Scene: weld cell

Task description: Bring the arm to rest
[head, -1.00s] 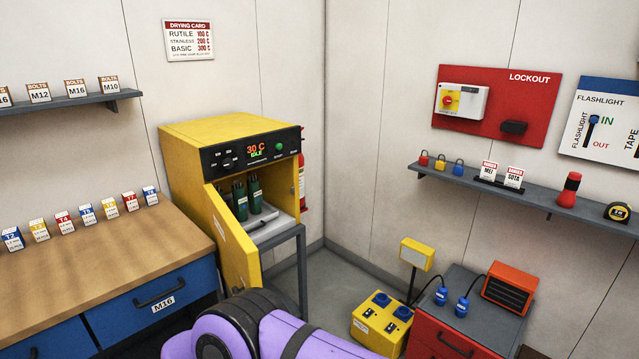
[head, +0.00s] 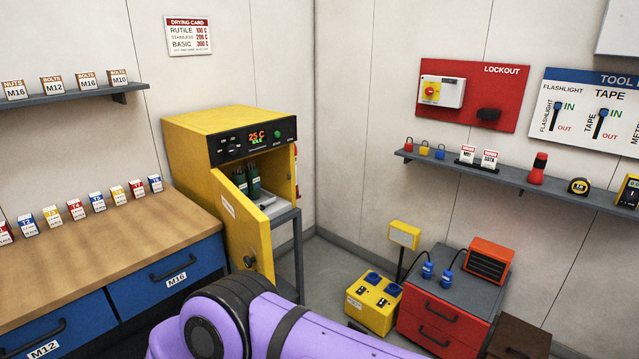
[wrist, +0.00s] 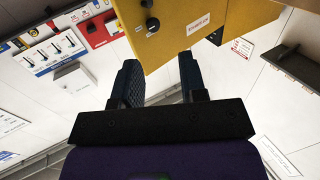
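My gripper (wrist: 158,72) shows in the wrist view with its two dark ribbed fingers apart and nothing between them. A yellow panel (wrist: 205,25) with a label and black fittings lies beyond the fingertips, and I cannot tell how far off it is. In the head view my purple arm crosses the bottom edge, and the gripper itself is out of that frame. Behind the arm stands the yellow drying oven (head: 215,125), its door (head: 243,225) open and green containers (head: 254,178) inside. Its display reads 25 C, IDLE.
A wooden workbench (head: 105,245) with several small boxes stands at left. At right are a yellow socket box (head: 373,302), a red drawer cabinet (head: 440,320) and a wall shelf (head: 520,180). A red lockout board (head: 505,95) hangs above. Some grey floor shows between oven and socket box.

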